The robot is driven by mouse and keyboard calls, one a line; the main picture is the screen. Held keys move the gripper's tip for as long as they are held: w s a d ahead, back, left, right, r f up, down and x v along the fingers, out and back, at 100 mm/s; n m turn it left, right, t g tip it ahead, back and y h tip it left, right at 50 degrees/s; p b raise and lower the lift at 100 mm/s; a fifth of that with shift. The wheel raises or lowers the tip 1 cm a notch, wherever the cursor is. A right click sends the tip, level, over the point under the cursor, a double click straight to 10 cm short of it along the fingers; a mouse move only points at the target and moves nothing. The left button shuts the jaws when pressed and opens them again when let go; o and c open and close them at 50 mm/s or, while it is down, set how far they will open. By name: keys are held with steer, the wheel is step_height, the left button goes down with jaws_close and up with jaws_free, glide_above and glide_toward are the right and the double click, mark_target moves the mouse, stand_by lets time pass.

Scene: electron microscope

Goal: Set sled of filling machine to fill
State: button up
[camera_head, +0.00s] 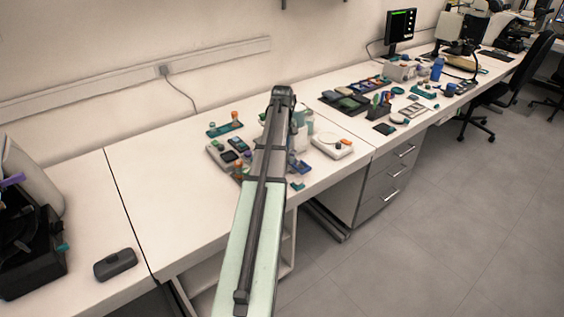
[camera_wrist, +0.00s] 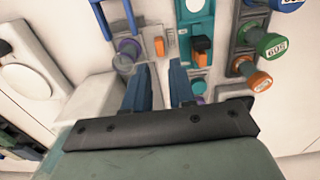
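The wrist view shows a grey and teal unit that may be the filling machine (camera_wrist: 195,12), ahead of my gripper. It has an orange block (camera_wrist: 201,46) and a smaller orange piece (camera_wrist: 159,46). I cannot tell which part is the sled or how it is set. My gripper (camera_wrist: 160,72) has two blue fingers that are apart, with nothing between them. They point toward the unit; contact is not clear. In the head view my arm hides the gripper and part of a grey panel (camera_head: 218,157) with dark windows on the bench.
A rack (camera_wrist: 240,45) with green and orange numbered caps stands right of the unit. A white device with a round plate (camera_wrist: 28,82) lies at left, also seen in the head view (camera_head: 331,146). Trays (camera_head: 345,102) stand farther along.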

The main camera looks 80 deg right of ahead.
step_height(320, 180, down, 8)
steer(key=shift+r, duration=0.2)
steer(key=shift+c, duration=0.2)
jaws_close()
stand_by(0.6)
